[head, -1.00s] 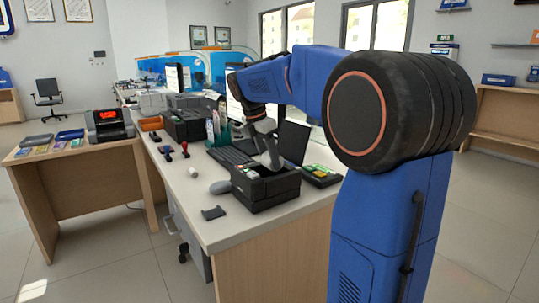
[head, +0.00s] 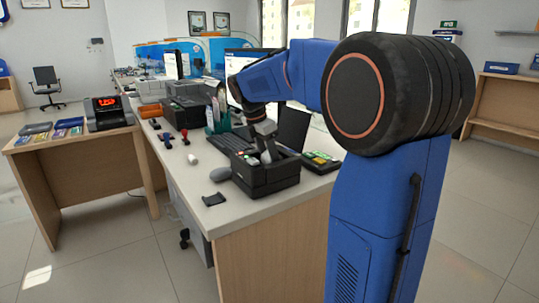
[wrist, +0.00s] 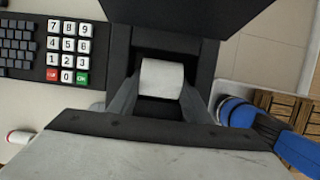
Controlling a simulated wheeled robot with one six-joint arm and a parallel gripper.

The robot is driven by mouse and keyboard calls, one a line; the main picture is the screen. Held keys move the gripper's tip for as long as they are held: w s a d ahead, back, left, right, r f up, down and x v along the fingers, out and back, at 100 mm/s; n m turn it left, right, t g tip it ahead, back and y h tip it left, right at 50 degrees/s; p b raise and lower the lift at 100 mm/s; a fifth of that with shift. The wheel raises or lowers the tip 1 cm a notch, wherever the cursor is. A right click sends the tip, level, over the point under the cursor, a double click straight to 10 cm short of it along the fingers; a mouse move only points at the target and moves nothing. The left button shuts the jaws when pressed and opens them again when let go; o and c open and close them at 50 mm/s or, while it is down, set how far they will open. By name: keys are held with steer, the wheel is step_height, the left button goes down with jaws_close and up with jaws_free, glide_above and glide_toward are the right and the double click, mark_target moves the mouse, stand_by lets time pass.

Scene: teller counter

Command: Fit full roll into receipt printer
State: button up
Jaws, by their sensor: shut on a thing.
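The receipt printer (head: 265,180) is a black box on the near end of the counter, with its lid raised. In the wrist view its dark open bay (wrist: 160,108) lies under my gripper. My gripper (wrist: 163,98) points down and is shut on a white paper roll (wrist: 162,78), with one finger on each side. The roll shows within the outline of the bay; I cannot tell whether it touches the floor of it.
A grey rounded object (head: 220,174), a small white piece (head: 192,159) and a dark flat piece (head: 213,199) lie left of the printer. A keyboard with keypad (wrist: 68,52) is close by. A dark tray with green items (head: 320,160) stands right of the printer.

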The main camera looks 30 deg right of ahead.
steer(key=shift+f, duration=0.2)
steer(key=o, duration=1.1)
steer(key=shift+o, duration=0.2)
steer(key=shift+r, duration=4.5)
